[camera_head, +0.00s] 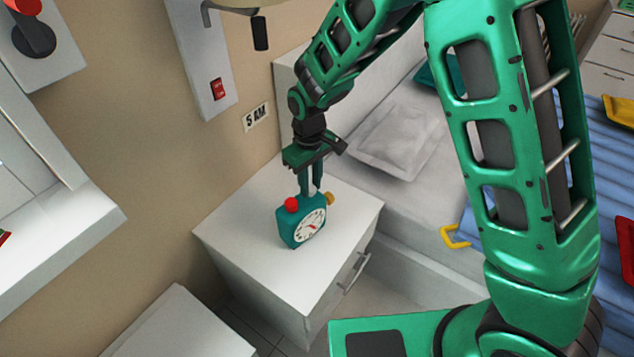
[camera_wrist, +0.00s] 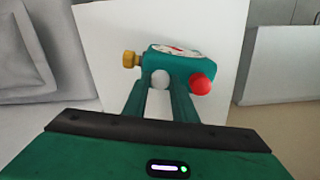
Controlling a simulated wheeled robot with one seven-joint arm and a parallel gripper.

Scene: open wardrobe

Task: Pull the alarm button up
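A teal alarm clock (camera_head: 290,233) with a white dial stands on the white nightstand (camera_head: 262,222). It has a red round button (camera_head: 291,204) at one top corner and a yellow-brown knob (camera_head: 330,198) at the other. The wrist view shows a white round button (camera_wrist: 160,80) between them, along with the red button (camera_wrist: 202,84) and the knob (camera_wrist: 131,59). My gripper (camera_head: 311,190) points down at the clock's top. Its fingers (camera_wrist: 161,90) are apart, with the white button between their tips. Whether they press on it is unclear.
A bed with a grey pillow (camera_head: 394,138) and blue striped cover is right of the nightstand. A yellow handle-shaped item (camera_head: 454,237) is at the bed's edge. A wall panel with a red switch (camera_head: 217,89) and a "5 AM" sign (camera_head: 256,117) are behind. The nightstand's front is clear.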

